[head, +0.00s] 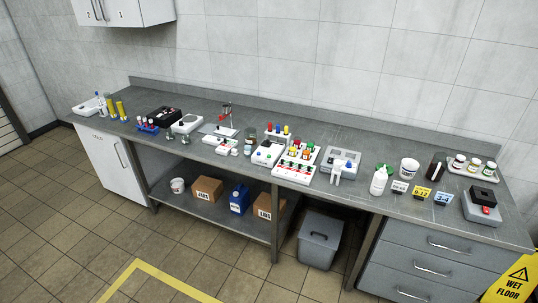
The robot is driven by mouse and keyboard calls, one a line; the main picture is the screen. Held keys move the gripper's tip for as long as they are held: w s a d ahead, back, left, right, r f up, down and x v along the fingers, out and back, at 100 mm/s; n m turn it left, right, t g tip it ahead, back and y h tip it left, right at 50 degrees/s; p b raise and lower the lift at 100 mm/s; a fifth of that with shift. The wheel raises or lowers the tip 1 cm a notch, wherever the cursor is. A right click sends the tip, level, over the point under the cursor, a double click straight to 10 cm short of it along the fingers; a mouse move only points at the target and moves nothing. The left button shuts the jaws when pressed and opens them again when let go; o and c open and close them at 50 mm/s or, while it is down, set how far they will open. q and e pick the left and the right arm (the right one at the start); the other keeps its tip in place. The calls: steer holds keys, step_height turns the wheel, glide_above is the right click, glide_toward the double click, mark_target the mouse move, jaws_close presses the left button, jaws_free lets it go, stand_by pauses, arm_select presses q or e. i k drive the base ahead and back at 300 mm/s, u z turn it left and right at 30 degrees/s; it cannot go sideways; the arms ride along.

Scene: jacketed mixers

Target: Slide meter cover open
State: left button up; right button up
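No gripper or arm of mine shows in the head view. Several small instruments stand on the long grey bench (225,110), and I cannot tell for sure which one is the meter. A grey and white instrument (343,163) stands right of the middle. A low white box-shaped instrument (187,124) stands left of the middle, beside a black case (164,116). Another white instrument (267,153) stands near the middle. A grey device with a black top (480,206) sits at the right end. At this size I cannot make out a cover or its position on any of them.
Racks with coloured caps (294,172), a white squeeze bottle (379,180), a white tub (409,168) and a tray of jars (474,168) crowd the bench. A grey bin (320,240) and yellow wet-floor sign (514,282) stand below. The tiled floor in front is clear.

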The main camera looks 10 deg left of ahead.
mark_target(267, 143)
steer(key=u, duration=0.3)
steer(key=i, duration=1.15)
steer(key=u, duration=0.3)
